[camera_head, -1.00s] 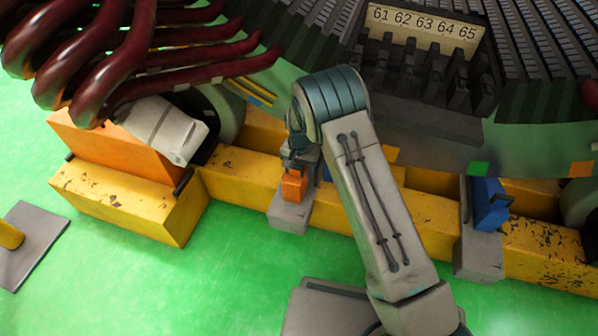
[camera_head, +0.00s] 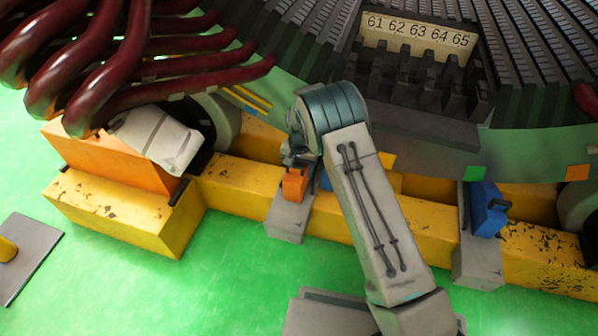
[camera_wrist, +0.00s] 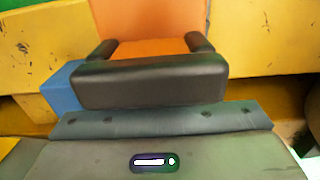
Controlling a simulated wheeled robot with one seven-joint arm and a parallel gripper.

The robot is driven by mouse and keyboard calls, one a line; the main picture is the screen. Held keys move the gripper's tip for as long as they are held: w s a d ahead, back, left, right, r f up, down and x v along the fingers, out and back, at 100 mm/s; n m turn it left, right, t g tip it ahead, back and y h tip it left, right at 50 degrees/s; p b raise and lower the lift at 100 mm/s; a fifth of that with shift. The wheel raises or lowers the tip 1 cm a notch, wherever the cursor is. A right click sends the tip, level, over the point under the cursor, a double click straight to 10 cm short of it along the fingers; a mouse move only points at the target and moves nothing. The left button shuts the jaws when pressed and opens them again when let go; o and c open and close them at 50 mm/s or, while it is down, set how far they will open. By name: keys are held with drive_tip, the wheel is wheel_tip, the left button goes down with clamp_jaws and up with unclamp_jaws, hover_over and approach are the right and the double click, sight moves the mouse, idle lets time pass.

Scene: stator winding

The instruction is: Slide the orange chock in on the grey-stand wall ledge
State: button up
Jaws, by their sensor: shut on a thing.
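The orange chock (camera_head: 294,186) is held at the end of my arm, low over the grey stand (camera_head: 286,222) against the yellow beam. I cannot tell whether its underside touches the stand or where the wall ledge is. My gripper (camera_head: 293,168) is shut on the chock, partly hidden by my forearm. In the wrist view the chock's orange face (camera_wrist: 150,48) shows between two dark side pieces joined by a dark bar. A blue block (camera_wrist: 62,88) lies close at its left; a bit of blue also shows right of the chock in the head view (camera_head: 326,181).
A second grey stand (camera_head: 477,262) at the right carries a blue chock (camera_head: 487,208) with a dark handle. The yellow beam (camera_head: 428,222) runs behind both. Dark red coils (camera_head: 95,60) hang at upper left over a yellow block (camera_head: 120,213).

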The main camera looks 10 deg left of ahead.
drive_tip(key=shift+w+d, duration=0.1)
drive_tip(key=shift+w, duration=1.55)
drive_tip(key=o, duration=1.2)
drive_tip(key=shift+c, duration=0.2)
wheel_tip(320, 180, up, 14)
drive_tip(key=p, duration=0.5)
drive_tip(key=shift+p, duration=0.3)
drive_tip(key=shift+f, duration=0.1)
